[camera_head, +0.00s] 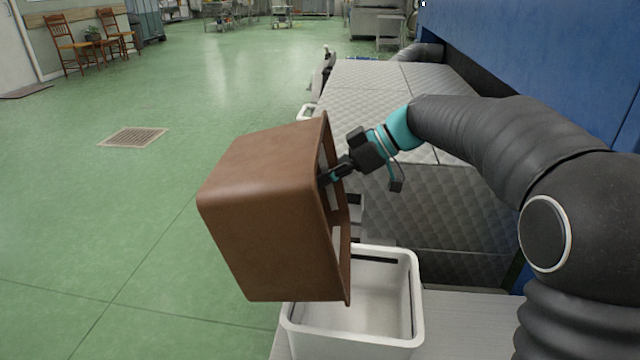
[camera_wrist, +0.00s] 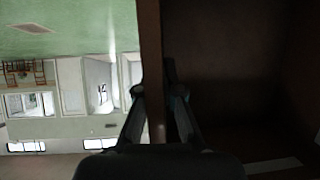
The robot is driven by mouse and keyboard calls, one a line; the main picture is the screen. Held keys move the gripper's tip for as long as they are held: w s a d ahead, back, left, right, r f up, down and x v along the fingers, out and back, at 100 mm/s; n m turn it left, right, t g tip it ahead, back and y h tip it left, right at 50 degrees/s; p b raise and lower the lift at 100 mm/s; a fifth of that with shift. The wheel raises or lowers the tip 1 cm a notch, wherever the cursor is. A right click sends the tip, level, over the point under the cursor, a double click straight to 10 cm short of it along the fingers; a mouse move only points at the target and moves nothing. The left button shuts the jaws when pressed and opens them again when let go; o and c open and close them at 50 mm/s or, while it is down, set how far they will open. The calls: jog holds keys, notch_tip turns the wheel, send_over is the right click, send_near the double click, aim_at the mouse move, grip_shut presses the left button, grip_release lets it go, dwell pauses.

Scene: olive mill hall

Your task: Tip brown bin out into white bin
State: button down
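The brown bin (camera_head: 262,215) hangs tilted on its side, its open mouth turned to the right in the head view. My gripper (camera_head: 330,178) is shut on its rim, coming in from the right. In the wrist view my gripper (camera_wrist: 156,90) pinches the brown bin's wall (camera_wrist: 153,50) between its fingers, with the dark inside to the right. The white bin (camera_head: 415,300) stands upright below, partly hidden behind the brown bin's lower edge. The part of its floor I see looks empty. I cannot tell what the brown bin holds.
The white bin stands on a pale surface (camera_head: 470,318). A grey quilted block (camera_head: 445,210) lies behind it, beside a blue wall (camera_head: 540,50) at the right. The green floor (camera_head: 120,220) at the left is open, with a drain grate (camera_head: 133,137) and chairs (camera_head: 66,45) farther off.

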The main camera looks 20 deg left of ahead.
aim_at(340, 184)
jog(key=shift+w+d+f+y+b, duration=0.2)
jog(key=shift+d+f+y+b, duration=0.4)
jog(key=shift+y+b, duration=0.35)
jog(key=shift+d+f+g+y+b, duration=0.1)
jog(key=shift+d+g+y+b, duration=0.2)
jog(key=shift+b, duration=0.9)
jog(key=shift+w+d+f+y+b, duration=0.15)
jog(key=shift+w+d+y+b, duration=0.1)
jog(key=shift+d+y+b, duration=0.4)
jog(key=shift+w+d+g+y, duration=0.1)
jog(key=shift+d+g+y, duration=0.2)
jog(key=shift+d, duration=0.05)
jog(key=shift+w+d+f+g+y, duration=0.15)
jog(key=shift+d+g+y, duration=0.1)
jog(key=shift+d+y, duration=0.4)
jog(key=shift+w+d+r+g+y, duration=0.1)
jog(key=shift+w+d+g+y, duration=0.15)
jog(key=shift+d+y, duration=0.4)
jog(key=shift+w+d+f+g+y, duration=0.1)
jog(key=shift+d+g+y, duration=0.2)
jog(key=shift+d+y, duration=0.35)
jog(key=shift+a, duration=0.15)
